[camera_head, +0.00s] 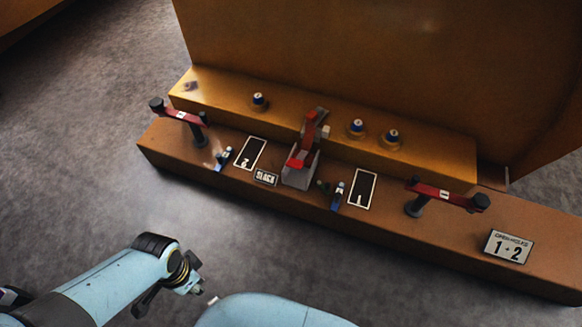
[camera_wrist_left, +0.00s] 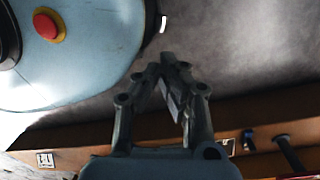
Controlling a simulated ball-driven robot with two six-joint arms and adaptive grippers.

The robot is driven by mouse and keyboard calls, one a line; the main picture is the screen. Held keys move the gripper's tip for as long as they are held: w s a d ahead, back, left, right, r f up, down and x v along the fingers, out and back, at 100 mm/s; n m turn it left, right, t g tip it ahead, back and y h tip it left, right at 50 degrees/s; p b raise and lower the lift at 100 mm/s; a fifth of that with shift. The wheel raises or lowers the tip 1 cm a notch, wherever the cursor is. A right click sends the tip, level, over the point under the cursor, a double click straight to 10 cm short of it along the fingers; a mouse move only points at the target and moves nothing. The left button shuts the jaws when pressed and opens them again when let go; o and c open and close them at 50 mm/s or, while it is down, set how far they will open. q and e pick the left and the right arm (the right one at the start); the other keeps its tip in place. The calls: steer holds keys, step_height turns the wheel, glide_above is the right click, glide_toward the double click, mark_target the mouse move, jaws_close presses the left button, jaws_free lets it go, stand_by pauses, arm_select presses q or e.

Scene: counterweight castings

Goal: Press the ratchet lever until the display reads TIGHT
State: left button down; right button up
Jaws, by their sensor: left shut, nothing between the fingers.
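The ratchet has a red lever (camera_head: 309,130) rising from a grey base (camera_head: 298,179), near the middle of the brown beam in the head view. The small display (camera_head: 265,178) left of the base reads SLACK. My left gripper (camera_head: 197,288) is at the lower left of the head view, over the floor and well apart from the beam and lever. In the left wrist view my left gripper (camera_wrist_left: 168,60) has its fingertips together with nothing between them. My right gripper is in neither view.
Red-handled dark posts stand at left (camera_head: 181,115) and right (camera_head: 445,194) on the beam (camera_head: 400,236). Black plates marked 2 (camera_head: 250,153) and 1 (camera_head: 362,190) flank the ratchet, with small blue parts nearby. Capped knobs (camera_head: 357,127) sit on the yellow ledge behind. Floor in front is clear.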

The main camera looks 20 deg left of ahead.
arm_select(q)
steer(key=w+d+r+m+t+h+b, duration=0.1)
steer(key=w+b, duration=0.7)
steer(key=w, duration=1)
steer(key=w+d+r+m+t+h+b, duration=0.1)
steer(key=w+d+r+b, duration=0.5)
steer(key=w, duration=1.3)
steer(key=d+m+t+b, duration=0.1)
steer(key=t, duration=0.1)
steer(key=shift+t+h+b, duration=0.3)
steer(key=shift+b, duration=0.1)
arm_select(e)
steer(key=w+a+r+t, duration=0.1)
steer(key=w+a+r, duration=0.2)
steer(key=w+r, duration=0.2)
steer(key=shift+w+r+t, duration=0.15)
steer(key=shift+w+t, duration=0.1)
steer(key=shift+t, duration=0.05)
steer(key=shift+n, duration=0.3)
